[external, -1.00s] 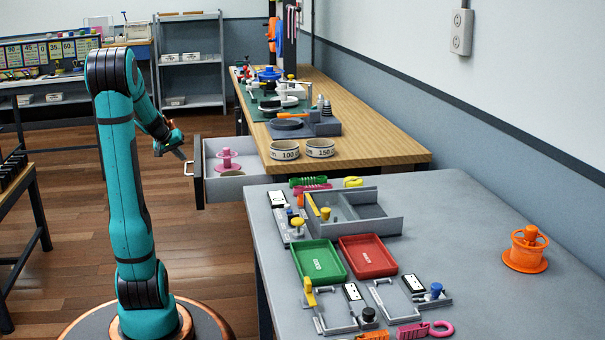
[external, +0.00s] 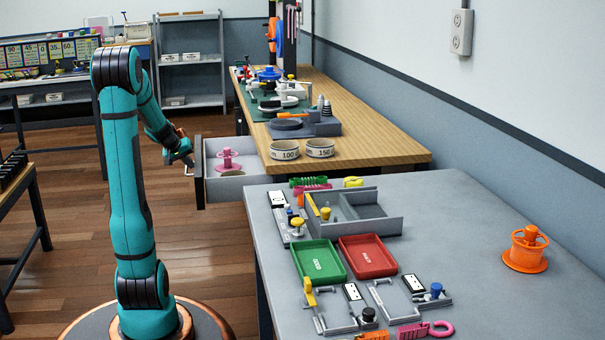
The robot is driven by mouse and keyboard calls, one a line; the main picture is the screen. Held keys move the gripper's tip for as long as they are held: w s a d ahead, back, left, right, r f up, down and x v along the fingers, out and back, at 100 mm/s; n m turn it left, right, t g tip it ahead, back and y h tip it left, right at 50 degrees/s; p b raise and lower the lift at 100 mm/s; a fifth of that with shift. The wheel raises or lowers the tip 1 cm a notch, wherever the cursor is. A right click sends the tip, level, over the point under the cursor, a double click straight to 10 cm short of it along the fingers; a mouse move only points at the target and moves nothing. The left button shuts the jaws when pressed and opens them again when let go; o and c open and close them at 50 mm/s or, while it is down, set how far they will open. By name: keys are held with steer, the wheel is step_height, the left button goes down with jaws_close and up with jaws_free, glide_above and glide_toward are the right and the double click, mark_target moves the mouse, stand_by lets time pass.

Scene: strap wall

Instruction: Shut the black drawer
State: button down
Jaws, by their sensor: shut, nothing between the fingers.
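The black drawer (external: 201,190) sticks out to the left from under the wooden bench. Its front panel is dark, its inside is light grey, and a pink spool (external: 229,160) stands in it. My gripper (external: 189,163) is shut and empty at the drawer's front, by the handle. The fingertips overlap the handle in this view, so I cannot tell whether they touch it.
The wooden bench (external: 395,143) holds two labelled rings and several tools. The grey table (external: 470,215) in front carries a green tray (external: 319,262), a red tray (external: 368,257) and an orange spool (external: 525,250).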

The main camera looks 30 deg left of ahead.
steer(key=w+d, duration=1.3)
steer(key=shift+w+d, duration=0.35)
steer(key=shift+w, duration=0.05)
steer(key=d+v, duration=0.1)
steer(key=v, duration=0.9)
glide_toward(237, 155)
steer(key=s+a, duration=0.2)
steer(key=a, duration=0.1)
steer(key=x, duration=0.8)
steer(key=shift+w+d+f, duration=0.1)
steer(key=shift+w+f, duration=0.1)
steer(key=shift+f, duration=0.05)
steer(key=shift+w+d+f, duration=0.1)
steer(key=shift+w+d, duration=0.9)
steer(key=shift+w, duration=0.15)
steer(key=shift+w+d, duration=0.4)
